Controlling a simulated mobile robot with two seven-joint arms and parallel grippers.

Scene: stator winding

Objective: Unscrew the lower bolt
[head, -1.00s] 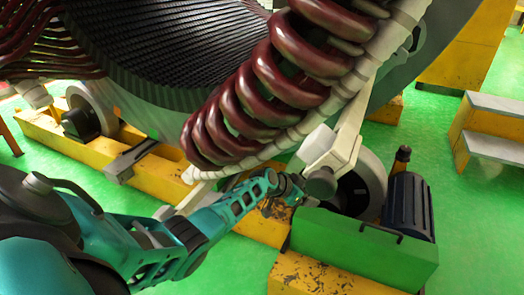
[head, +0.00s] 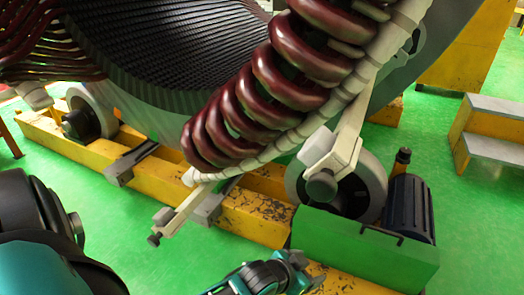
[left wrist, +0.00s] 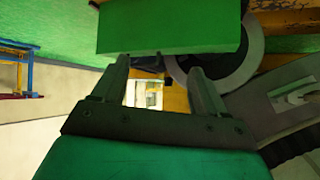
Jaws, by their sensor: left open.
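Two dark round bolt heads show in the head view. One bolt (head: 321,187) sits on a pale bracket (head: 346,150) in front of the right roller. The other bolt (head: 154,239) is lower in the picture, at the free end of a pale arm below the coils. My left gripper (head: 302,272) is at the bottom edge, below both and apart from them, in front of the green block. In the left wrist view my left gripper (left wrist: 160,88) has its fingers spread with nothing held between them. I cannot make out a bolt there. My right gripper is not in view.
The large stator (head: 160,45) with dark red coils (head: 250,95) rests on rollers over a worn yellow frame (head: 252,215). A green block (head: 360,250) and a dark motor (head: 408,208) stand at the right. Green floor is free at the lower left.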

